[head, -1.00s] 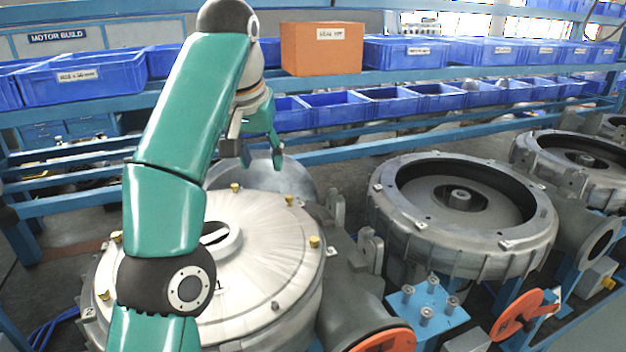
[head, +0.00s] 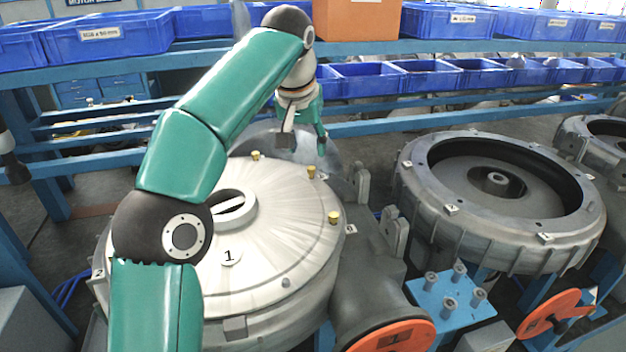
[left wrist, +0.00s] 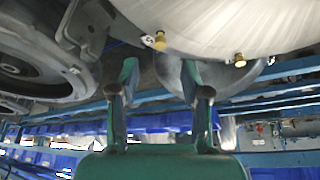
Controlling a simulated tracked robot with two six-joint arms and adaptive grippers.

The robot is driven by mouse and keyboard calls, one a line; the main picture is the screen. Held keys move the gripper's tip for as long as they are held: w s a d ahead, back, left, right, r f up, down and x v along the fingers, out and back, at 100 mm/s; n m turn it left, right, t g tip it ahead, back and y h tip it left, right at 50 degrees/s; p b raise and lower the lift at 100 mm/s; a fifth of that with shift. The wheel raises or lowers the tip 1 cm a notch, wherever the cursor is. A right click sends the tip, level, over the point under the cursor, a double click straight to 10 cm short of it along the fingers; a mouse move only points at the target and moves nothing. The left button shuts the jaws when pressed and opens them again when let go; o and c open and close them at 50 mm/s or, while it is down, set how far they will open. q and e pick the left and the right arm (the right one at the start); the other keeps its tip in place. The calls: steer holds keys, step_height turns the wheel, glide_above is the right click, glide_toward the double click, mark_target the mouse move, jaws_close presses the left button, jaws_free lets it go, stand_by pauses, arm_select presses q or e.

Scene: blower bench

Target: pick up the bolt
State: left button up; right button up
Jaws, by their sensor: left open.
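Several brass-yellow bolts stand upright on the rim of the pale round blower cover (head: 285,240). In the head view one is at the back (head: 256,156), one at the back right (head: 311,172) and one at the right (head: 334,217). My left gripper (head: 304,143) is open and empty, fingers pointing down, just above and behind the back-right bolt in the picture. In the left wrist view two bolts (left wrist: 160,41) (left wrist: 240,60) show at the cover's edge, one beyond the open fingertips (left wrist: 159,72). My arm hides the cover's left part. My right gripper is not in view.
A second, uncovered blower casing (head: 500,185) stands to the right. A blue stand (head: 425,292) holds several grey bolts, near an orange disc (head: 395,338). Behind are shelves with blue bins (head: 365,82) and an orange box (head: 357,18).

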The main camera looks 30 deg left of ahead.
mark_target(310, 169)
arm_select(q)
steer(key=shift+b+x, duration=0.4)
steer(key=shift+x, duration=3.55)
steer(key=shift+s, duration=0.1)
steer(key=shift+c, duration=0.3)
jaws_close()
